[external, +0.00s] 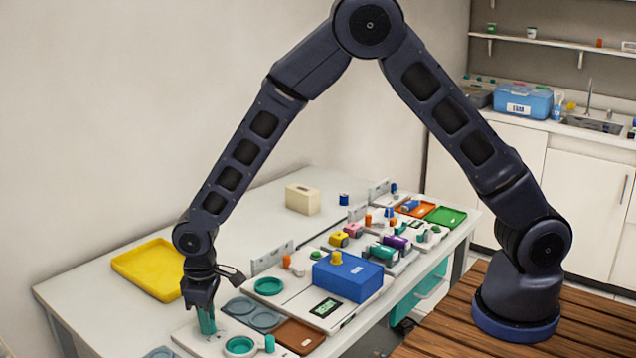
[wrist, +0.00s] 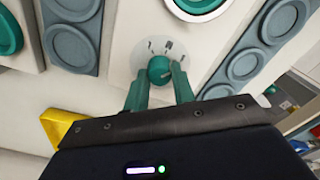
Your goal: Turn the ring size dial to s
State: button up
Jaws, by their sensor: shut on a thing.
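The ring size dial (wrist: 159,69) is a round teal knob on a pale disc with dark marks along its far side. The marks are too small to read surely. A thin line shows on the knob, but I cannot tell which mark it points to. My gripper (wrist: 161,82) has its two teal fingers closed on either side of the knob. In the external view my gripper (external: 206,322) points down at the white panel (external: 188,338) at the near end of the table, and it hides the dial there.
A teal ring (external: 240,346) and a small teal post (external: 270,343) are right of my gripper. Grey round trays (external: 252,316) lie behind it. A yellow tray (external: 148,268) sits at the back left. A blue box (external: 348,276) stands farther right.

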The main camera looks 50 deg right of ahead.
dwell(0.4)
jog(key=o, duration=1)
notch_tip(320, 180, up, 11)
jog(key=shift+f, duration=0.1)
